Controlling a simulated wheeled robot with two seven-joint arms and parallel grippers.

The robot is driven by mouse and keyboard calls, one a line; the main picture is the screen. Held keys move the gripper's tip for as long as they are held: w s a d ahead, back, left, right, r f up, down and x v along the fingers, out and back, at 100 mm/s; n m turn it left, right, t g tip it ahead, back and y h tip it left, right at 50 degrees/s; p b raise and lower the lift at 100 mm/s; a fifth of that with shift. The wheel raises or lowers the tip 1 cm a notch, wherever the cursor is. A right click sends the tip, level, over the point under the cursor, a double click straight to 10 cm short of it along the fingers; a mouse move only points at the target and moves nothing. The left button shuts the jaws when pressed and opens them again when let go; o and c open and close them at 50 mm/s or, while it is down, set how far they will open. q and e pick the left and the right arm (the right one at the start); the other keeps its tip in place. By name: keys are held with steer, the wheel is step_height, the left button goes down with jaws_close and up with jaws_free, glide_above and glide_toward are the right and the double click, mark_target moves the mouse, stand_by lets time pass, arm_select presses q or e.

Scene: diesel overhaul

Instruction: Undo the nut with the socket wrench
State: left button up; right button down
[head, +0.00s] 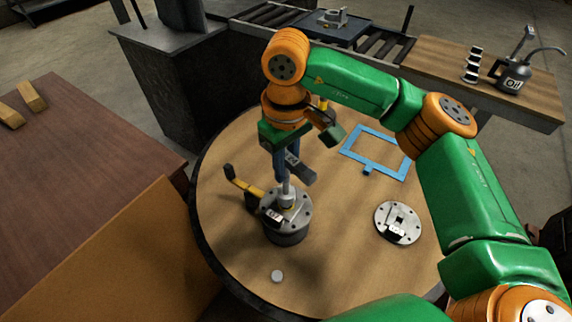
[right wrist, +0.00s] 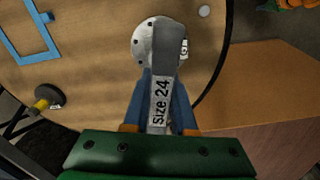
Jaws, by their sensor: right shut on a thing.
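My right gripper (head: 287,168) is shut on the socket wrench (head: 300,172), whose grey bar shows between the blue fingers. In the right wrist view the bar (right wrist: 161,95) carries a "size 24" label. The wrench's shaft points down at the middle of the round bolted flange on a dark cylinder (head: 288,229). The flange also shows in the right wrist view (right wrist: 142,47), partly behind the bar. The nut is hidden under the wrench, so I cannot tell whether the socket is seated. My left gripper is not in view.
A yellow lever (head: 246,188) with a black grip sticks out beside the cylinder. A flat metal disc (head: 397,224), a blue frame (head: 350,151) and a small white cap (head: 277,276) lie on the round table (head: 340,262). An oil can (head: 514,77) stands at the back right.

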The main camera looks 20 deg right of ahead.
steer(key=shift+r, duration=0.1)
steer(key=shift+m+b, duration=0.3)
steer(key=shift+m, duration=0.6)
steer(key=m, duration=0.5)
steer(key=shift+m, duration=0.3)
steer(key=m+b, duration=0.1)
steer(key=m, duration=0.4)
steer(key=shift+m, duration=0.3)
steer(key=m, duration=0.3)
steer(key=shift+m, duration=0.4)
steer(key=m, duration=0.3)
steer(key=shift+m, duration=0.4)
steer(key=m, duration=0.3)
steer(key=shift+m+b, duration=0.3)
steer(key=shift+b, duration=0.1)
steer(key=m, duration=0.5)
steer(key=shift+m+b, duration=0.3)
steer(key=m, duration=0.3)
